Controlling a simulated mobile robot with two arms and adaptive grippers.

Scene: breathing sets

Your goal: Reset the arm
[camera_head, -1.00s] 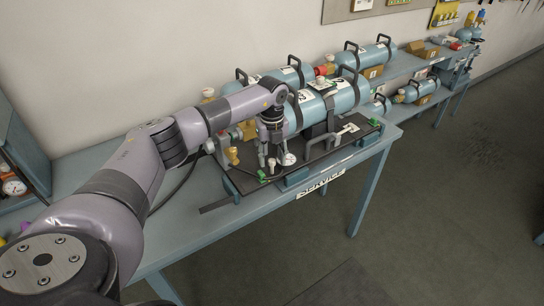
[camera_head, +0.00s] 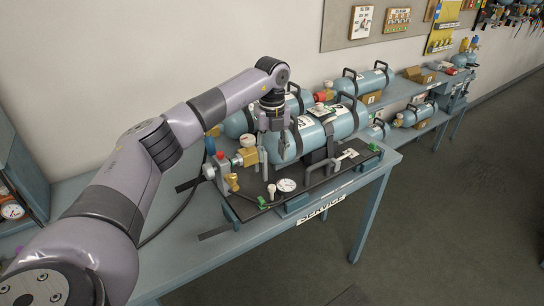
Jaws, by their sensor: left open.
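My left arm reaches in from the left, and its gripper (camera_head: 273,150) hangs open, fingers down, above the service tray. It is in front of the near end of a light blue cylinder (camera_head: 325,130) strapped on the black tray (camera_head: 318,180). I see nothing between the fingers. Below the gripper, a round white gauge (camera_head: 286,185) lies at the tray's front, with a brass and red-knobbed valve assembly (camera_head: 240,158) to its left. Whether the fingers touch the cylinder cannot be told. My right gripper is out of view.
The tray stands on a blue bench (camera_head: 200,250) with a "SERVICE" label (camera_head: 321,212). A cabinet (camera_head: 22,170) with gauges is at the far left. The floor at right is clear.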

